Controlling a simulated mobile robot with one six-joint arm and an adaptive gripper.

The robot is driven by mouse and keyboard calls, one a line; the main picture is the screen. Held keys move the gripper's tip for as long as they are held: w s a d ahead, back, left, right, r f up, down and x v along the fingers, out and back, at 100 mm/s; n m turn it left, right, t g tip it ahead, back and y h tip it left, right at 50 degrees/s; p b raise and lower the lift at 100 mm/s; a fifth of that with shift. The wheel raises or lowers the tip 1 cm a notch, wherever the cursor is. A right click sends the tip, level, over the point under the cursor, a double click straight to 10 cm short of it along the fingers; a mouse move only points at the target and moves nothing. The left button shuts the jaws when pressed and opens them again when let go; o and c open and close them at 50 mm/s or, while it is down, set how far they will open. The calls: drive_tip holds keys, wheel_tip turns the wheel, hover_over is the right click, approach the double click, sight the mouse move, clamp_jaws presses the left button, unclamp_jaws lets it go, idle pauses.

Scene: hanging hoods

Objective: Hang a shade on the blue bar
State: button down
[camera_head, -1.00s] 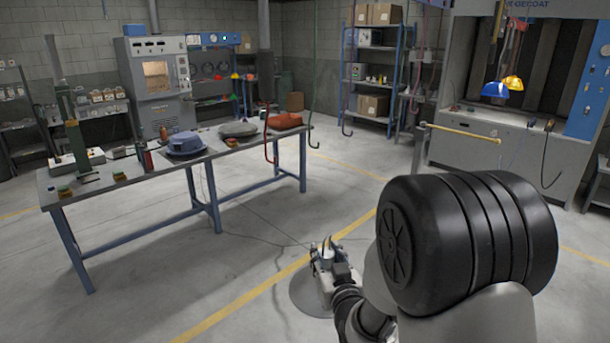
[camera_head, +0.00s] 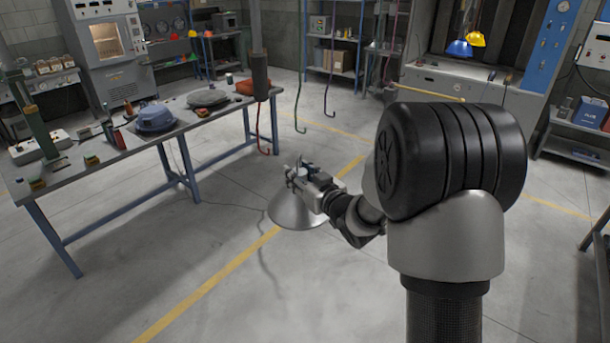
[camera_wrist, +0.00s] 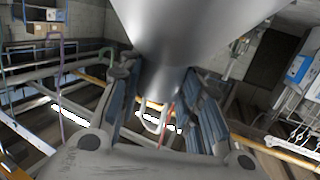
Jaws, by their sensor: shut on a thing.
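A grey metal cone-shaped shade (camera_head: 297,213) hangs wide side down over the floor, right of the workbench. My gripper (camera_head: 303,178) is shut on the top of this shade. In the wrist view the shade (camera_wrist: 190,30) fills the upper middle, its narrow neck between the two fingers (camera_wrist: 163,100). A pale wire loop (camera_wrist: 153,122) shows at the neck. A blue shade (camera_head: 459,48) and a yellow shade (camera_head: 476,40) hang at the back right. I cannot pick out the blue bar with certainty in either view.
The workbench (camera_head: 80,180) on the left carries a blue rounded object (camera_head: 155,118), a grey one (camera_head: 207,98) and a red one (camera_head: 253,88). A red hook (camera_head: 264,151) and a green hook (camera_head: 299,130) hang near its right end. The floor in front is clear.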

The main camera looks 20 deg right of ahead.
drive_tip(key=shift+w+a+p, duration=0.2)
drive_tip(key=shift+w+a, duration=0.7)
drive_tip(key=shift+w, duration=0.3)
drive_tip(key=shift+w+a+p, duration=0.15)
drive_tip(key=shift+w+a, duration=0.7)
drive_tip(key=shift+w, duration=0.35)
drive_tip(key=shift+w+a+b, duration=0.35)
drive_tip(key=shift+a+b, duration=0.05)
drive_tip(key=shift+b, duration=0.05)
drive_tip(key=shift+w+a, duration=0.6)
drive_tip(key=shift+w, duration=0.25)
drive_tip(key=shift+w+a+b, duration=0.1)
drive_tip(key=shift+b, duration=0.25)
drive_tip(key=shift+w+a+b, duration=0.5)
drive_tip(key=shift+w+a, duration=0.3)
drive_tip(key=shift+w, duration=0.3)
drive_tip(key=shift+f+b, duration=1.4)
drive_tip(key=shift+b, duration=0.05)
